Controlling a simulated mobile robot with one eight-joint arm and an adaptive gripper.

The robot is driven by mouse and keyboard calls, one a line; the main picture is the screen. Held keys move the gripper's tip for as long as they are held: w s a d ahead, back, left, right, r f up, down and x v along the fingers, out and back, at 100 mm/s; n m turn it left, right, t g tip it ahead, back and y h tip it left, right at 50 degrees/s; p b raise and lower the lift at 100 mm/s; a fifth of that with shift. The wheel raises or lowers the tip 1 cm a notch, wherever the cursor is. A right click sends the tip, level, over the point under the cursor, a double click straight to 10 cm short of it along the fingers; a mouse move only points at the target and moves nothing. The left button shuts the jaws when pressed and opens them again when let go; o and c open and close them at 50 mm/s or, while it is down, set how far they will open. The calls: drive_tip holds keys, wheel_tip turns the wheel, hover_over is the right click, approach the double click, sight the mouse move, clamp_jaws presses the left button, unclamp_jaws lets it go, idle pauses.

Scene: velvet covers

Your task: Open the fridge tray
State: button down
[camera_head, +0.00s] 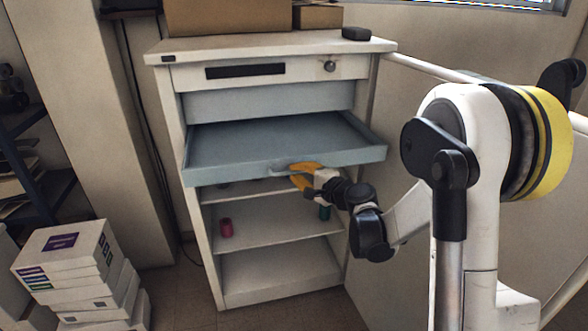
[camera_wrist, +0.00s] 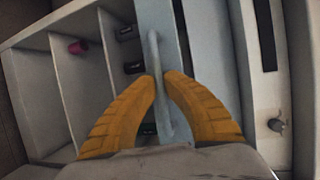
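The fridge tray (camera_head: 265,145) is a shallow blue-grey tray. It sticks out level from the upper part of a white cabinet (camera_head: 285,297), and its inside looks empty. A pale bar handle (camera_wrist: 153,50) is on its front face; in the head view the handle (camera_head: 279,168) is partly hidden by my fingers. My gripper (camera_head: 294,172) has yellow fingers and reaches the tray's front from the right. In the wrist view my gripper (camera_wrist: 160,79) has one finger on each side of the handle, closed in on it.
Below the tray are shelves with a pink spool (camera_head: 226,228) and a green item (camera_head: 324,212). Cardboard boxes (camera_head: 228,17) and a small black object (camera_head: 356,33) stand on top. Stacked white boxes (camera_head: 75,262) are on the floor at left. A wall is close on the right.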

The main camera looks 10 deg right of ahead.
drive_tip(key=shift+s, duration=0.1)
drive_tip(key=c, duration=1.5)
unclamp_jaws()
drive_tip(key=v, duration=1.2)
drive_tip(key=shift+a+r, duration=0.1)
